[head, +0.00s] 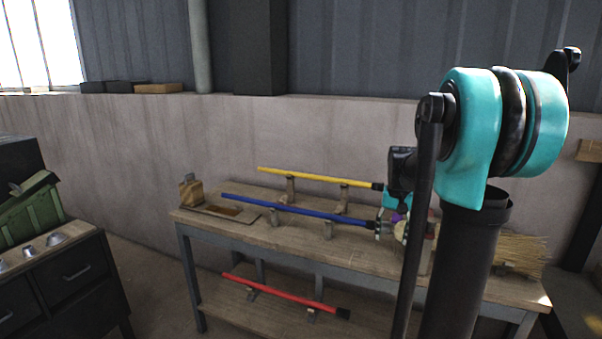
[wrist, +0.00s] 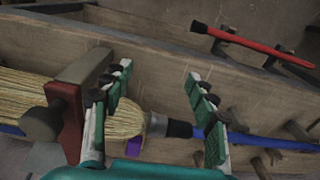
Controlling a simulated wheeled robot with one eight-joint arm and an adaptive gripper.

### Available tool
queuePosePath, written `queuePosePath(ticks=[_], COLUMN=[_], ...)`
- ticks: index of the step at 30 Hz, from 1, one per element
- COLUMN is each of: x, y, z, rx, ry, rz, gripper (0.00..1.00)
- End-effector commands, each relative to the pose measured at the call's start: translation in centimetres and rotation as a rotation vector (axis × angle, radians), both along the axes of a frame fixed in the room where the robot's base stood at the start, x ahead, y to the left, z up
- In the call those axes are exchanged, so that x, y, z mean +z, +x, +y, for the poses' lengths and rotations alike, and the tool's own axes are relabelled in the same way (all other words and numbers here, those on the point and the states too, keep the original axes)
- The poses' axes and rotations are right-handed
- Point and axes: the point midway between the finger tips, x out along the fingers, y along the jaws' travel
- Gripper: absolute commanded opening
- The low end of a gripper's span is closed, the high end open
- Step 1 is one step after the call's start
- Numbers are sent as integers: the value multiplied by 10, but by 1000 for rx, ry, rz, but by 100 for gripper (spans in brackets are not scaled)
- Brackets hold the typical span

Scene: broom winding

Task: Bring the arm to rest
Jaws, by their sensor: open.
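My gripper (wrist: 155,108) is open in the wrist view, its two teal-padded fingers wide apart. Between and below them lies the blue-handled broom (wrist: 152,124), straw at the left and a black collar where the blue handle starts. I cannot tell whether the fingers touch it. A small purple piece (wrist: 135,144) shows by the straw's neck. In the head view the gripper (head: 388,229) is low over the workbench by the end of the blue handle (head: 290,210), partly hidden behind my arm.
The wooden workbench (head: 345,258) also bears a yellow handle (head: 310,176) on supports and a small wooden block (head: 191,191). A red handle (head: 285,296) lies on the lower shelf. A red-brown clamp block (wrist: 72,125) stands beside the left finger. A dark drawer cabinet (head: 65,280) stands at left.

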Motion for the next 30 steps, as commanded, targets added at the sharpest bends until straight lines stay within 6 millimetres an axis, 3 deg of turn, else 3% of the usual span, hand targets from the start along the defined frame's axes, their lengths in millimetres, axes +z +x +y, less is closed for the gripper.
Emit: queuePosePath(ticks=[11,14,24,30], x=[-28,-40,-108,-125], y=[-50,-72,-181,-207], z=[31,43,85,92], rx=[92,131,310,354], ry=[-16,-23,-55,-63], rz=[-82,-117,-285,-328], gripper=[58,58,58,58])
